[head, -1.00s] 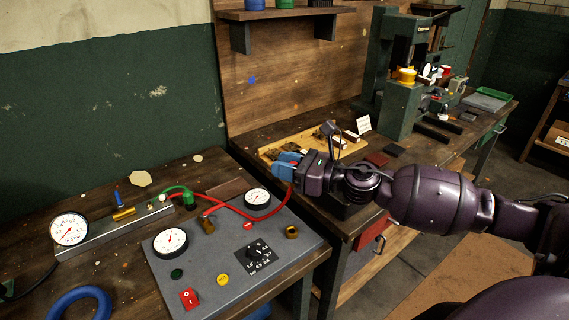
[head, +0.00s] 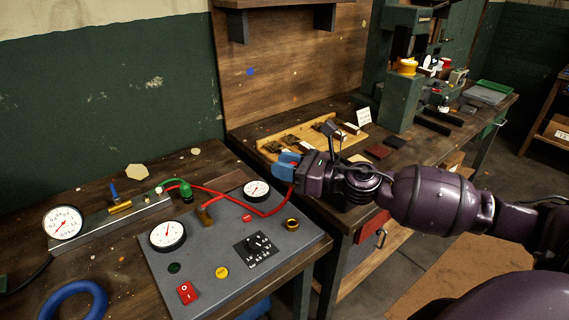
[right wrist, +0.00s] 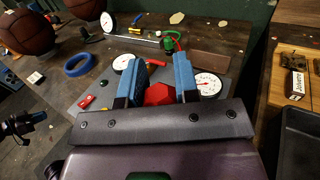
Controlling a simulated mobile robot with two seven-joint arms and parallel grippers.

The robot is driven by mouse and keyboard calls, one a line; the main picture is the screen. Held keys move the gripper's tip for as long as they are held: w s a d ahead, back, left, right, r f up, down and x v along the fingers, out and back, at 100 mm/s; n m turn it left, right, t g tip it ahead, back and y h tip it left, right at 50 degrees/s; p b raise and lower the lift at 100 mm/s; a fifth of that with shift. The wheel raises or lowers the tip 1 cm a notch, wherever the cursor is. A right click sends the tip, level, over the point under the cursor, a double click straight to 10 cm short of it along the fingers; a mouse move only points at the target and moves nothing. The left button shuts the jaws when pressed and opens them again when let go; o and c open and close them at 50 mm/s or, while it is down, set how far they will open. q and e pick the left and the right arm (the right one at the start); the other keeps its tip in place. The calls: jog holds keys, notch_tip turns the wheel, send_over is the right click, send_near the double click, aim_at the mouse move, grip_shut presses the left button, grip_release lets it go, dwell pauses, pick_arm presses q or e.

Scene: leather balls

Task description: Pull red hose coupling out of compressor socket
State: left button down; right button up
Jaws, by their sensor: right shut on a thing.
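My right gripper (head: 287,166) has blue finger pads and is beyond the far right corner of the grey compressor panel (head: 210,262), raised above it. In the right wrist view, the gripper (right wrist: 160,80) is shut on the red coupling (right wrist: 158,95), which sits between the pads. In the head view the coupling is hidden by the fingers. A red hose (head: 262,213) hangs from the gripper in a sagging curve and runs back to the left. A brass ring socket (head: 292,224) at the panel's right side looks empty, with the coupling apart from it.
A green fitting (head: 186,192) and a brass fitting (head: 205,216) stand near the panel's back. Dial gauges (head: 167,235) and a red switch (head: 186,292) rise from it. A second bench with a wooden tray (head: 300,140) lies beyond the gripper.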

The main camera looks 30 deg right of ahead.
notch_tip(320, 180, down, 2)
jog(key=shift+f+b, duration=0.25)
jog(key=shift+b, duration=0.55)
jog(key=shift+f, duration=0.15)
jog(key=shift+f+b, duration=0.3)
jog(key=shift+f, duration=0.05)
jog(key=shift+f, duration=0.35)
jog(key=shift+f+b, duration=0.35)
jog(key=shift+b, duration=0.15)
jog(key=shift+f+b, duration=0.3)
jog(key=shift+f, duration=0.15)
